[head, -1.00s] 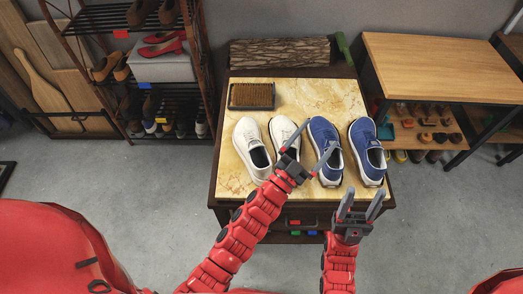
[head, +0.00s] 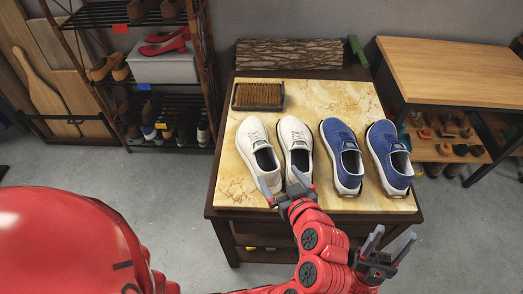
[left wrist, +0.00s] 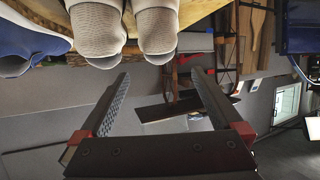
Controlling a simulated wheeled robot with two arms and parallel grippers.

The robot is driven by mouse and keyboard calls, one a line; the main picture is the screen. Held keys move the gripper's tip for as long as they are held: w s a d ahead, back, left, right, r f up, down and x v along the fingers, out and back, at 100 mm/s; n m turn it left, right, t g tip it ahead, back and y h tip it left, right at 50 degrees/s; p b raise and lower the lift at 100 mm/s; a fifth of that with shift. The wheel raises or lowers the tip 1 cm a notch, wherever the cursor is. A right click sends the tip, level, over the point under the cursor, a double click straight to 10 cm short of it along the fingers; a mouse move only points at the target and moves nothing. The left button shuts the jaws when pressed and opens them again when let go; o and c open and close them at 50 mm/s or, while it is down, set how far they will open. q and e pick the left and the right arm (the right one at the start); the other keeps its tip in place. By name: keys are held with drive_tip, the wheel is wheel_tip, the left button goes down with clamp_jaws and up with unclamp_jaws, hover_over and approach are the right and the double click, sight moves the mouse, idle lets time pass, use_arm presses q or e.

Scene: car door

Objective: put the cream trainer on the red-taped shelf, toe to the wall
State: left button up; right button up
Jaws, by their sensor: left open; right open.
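Two cream trainers stand side by side on the marble-topped table, the left one (head: 250,133) and the right one (head: 293,130), toes away from me. My left gripper (head: 281,178) is open and empty at their heels, one fingertip near each heel; contact cannot be told. In the left wrist view both cream trainers (left wrist: 97,28) (left wrist: 157,28) show at the top, beyond the open fingers (left wrist: 160,75). My right gripper (head: 391,242) is open and empty before the table's front right. The red tape (head: 120,29) marks an upper shelf (head: 98,14) of the rack, which holds brown shoes.
Two blue trainers (head: 340,138) (head: 385,140) stand right of the cream pair. A brush (head: 258,95) lies behind on the table (head: 330,92). Lower rack levels carry blue tape (head: 146,87) and yellow tape (head: 160,126). Red heels (head: 165,42) sit on a grey box (head: 163,68).

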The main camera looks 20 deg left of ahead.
use_arm(q)
drive_tip(key=b, duration=0.1)
approach(260, 146)
drive_tip(key=x, duration=0.4)
drive_tip(key=shift+a+f, duration=0.2)
drive_tip(key=shift+f, duration=0.2)
drive_tip(key=x, duration=0.3)
drive_tip(key=p+x, duration=0.1)
drive_tip(key=x, duration=0.1)
drive_tip(key=shift+w+r, duration=0.1)
drive_tip(key=shift+r, duration=0.3)
drive_tip(key=shift+w+a+f, duration=0.2)
drive_tip(key=shift+w, duration=0.05)
drive_tip(key=shift+c, duration=0.3)
drive_tip(key=c, duration=1.5)
